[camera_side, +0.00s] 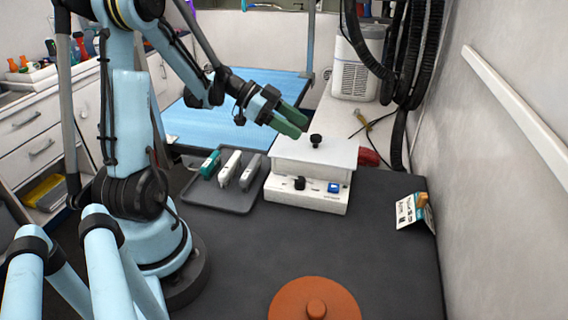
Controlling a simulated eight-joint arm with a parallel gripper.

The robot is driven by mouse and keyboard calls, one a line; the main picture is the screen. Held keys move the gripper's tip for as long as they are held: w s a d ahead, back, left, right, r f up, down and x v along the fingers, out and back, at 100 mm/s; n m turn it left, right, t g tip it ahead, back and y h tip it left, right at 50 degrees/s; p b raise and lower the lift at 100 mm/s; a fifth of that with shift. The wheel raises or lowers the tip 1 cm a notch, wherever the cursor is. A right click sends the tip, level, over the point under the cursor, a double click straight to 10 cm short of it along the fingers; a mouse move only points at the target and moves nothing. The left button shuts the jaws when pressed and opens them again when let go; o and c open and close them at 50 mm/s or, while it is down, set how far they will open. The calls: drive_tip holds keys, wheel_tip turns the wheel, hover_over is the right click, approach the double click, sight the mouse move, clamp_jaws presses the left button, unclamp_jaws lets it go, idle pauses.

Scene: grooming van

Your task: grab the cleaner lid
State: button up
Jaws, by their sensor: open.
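The cleaner (312,196) is a white box with a black knob and a blue switch on its front, standing on the dark counter. Its white flat lid (335,152) lies on top, with a small black knob (316,140) standing up from it. My gripper (297,123) has green fingers, is open and empty, and is in the air a little above and to the left of the lid's knob. It appears apart from the lid.
A grey tray (222,203) with several clippers is left of the cleaner. A round orange lid-like piece (285,300) lies at the front. A red item (369,157) lies behind the cleaner. The counter's middle is clear.

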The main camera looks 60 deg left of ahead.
sight(317, 136)
drive_tip(key=shift+x, duration=3.25)
drive_tip(key=shift+w+a+r, duration=0.1)
drive_tip(key=shift+w+r, duration=0.05)
clamp_jaws()
drive_tip(key=shift+r, duration=0.1)
